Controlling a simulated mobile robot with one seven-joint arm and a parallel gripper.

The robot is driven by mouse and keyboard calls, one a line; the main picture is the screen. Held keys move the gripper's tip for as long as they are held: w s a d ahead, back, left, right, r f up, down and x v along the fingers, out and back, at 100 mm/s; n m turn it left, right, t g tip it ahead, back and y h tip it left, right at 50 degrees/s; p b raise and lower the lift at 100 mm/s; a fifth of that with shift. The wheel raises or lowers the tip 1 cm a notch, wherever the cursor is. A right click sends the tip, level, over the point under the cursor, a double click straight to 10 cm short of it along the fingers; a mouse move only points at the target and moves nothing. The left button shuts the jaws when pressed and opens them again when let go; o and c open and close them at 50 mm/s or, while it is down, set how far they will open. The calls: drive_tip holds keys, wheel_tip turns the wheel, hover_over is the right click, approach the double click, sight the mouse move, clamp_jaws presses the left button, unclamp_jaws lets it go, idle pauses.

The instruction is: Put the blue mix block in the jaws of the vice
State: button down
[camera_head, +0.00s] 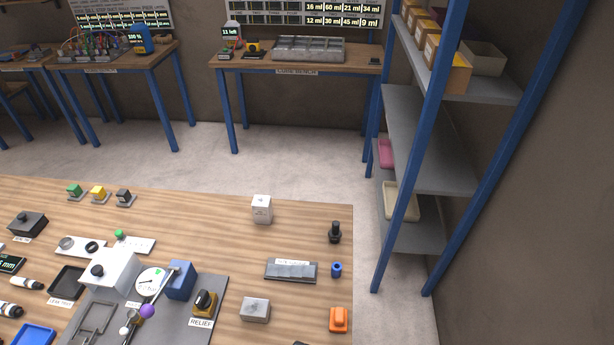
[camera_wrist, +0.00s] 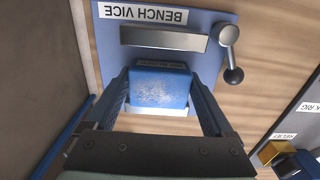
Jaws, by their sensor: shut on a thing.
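My gripper (camera_wrist: 160,77) shows in the wrist view, with one finger on each side of a blue block (camera_wrist: 161,90). It is shut on this block, which has a pale, scuffed face and small unreadable lettering along its upper edge. The bench vice (camera_wrist: 215,60) is a blue body with a grey metal bar, an upside-down "BENCH VICE" label and a handle at its right. The block appears in front of the vice, below the grey bar in the picture. I cannot tell whether it touches the vice. Neither my gripper nor the vice can be made out in the head view.
In the wrist view a dark panel (camera_wrist: 300,115) and a yellow block (camera_wrist: 270,152) lie at right. In the head view the wooden bench (camera_head: 210,235) carries a gauge rig (camera_head: 150,283), a white block (camera_head: 262,209) and an orange block (camera_head: 339,320). Shelving (camera_head: 430,140) stands beyond its right edge.

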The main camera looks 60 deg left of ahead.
drive_tip(key=shift+f, duration=0.15)
unclamp_jaws()
wheel_tip(320, 180, up, 12)
drive_tip(key=shift+r, duration=0.2)
idle(0.3)
